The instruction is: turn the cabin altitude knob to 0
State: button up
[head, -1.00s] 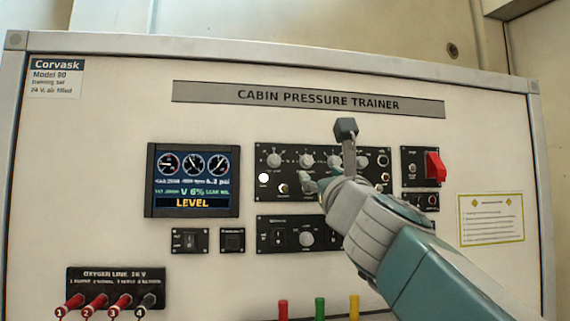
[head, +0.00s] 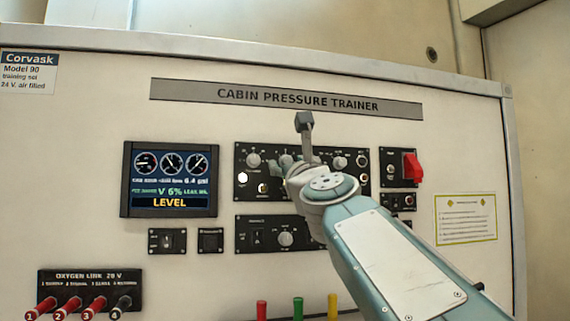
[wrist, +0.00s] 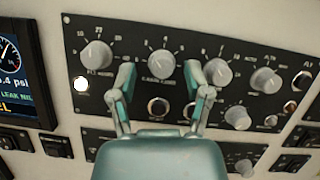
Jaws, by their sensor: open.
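The black selector panel (head: 240,192) carries a row of grey knobs. In the wrist view, the second knob from the left (wrist: 161,63), with a label that seems to begin with C and a numbered scale, appears to be the cabin altitude knob. Its lettering and pointer are too blurred to read surely. My gripper (wrist: 160,80) is open, with one teal-tipped finger at each side of this knob and slightly below its centre. I cannot tell whether the fingers touch it. In the head view, my gripper (head: 287,168) is before the panel and partly hides this knob.
The leftmost knob (wrist: 97,54) and third knob (wrist: 218,72) stand close beside the fingers. A display (head: 170,180) reading LEVEL is at left, a red guarded switch (head: 412,167) at right. A lower panel (head: 286,240) holds another knob.

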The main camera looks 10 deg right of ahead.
jog(key=shift+w, duration=0.25)
jog(key=shift+r, duration=0.1)
grip_shut()
jog(key=shift+d+n+y, duration=0.1)
jog(key=shift+n+y, duration=0.3)
jog(key=shift+n, duration=0.5)
jog(key=shift+d+n+g+y, duration=0.1)
jog(key=shift+n+g+y, duration=0.5)
jog(key=shift+n, duration=1.15)
jog(key=shift+n+g+y, duration=0.35)
jog(key=shift+n+y, duration=0.5)
jog(key=shift+n, duration=0.85)
jog(key=shift+d+n+g+y, duration=0.1)
jog(key=shift+n+g+y, duration=0.5)
jog(key=shift+n, duration=1.15)
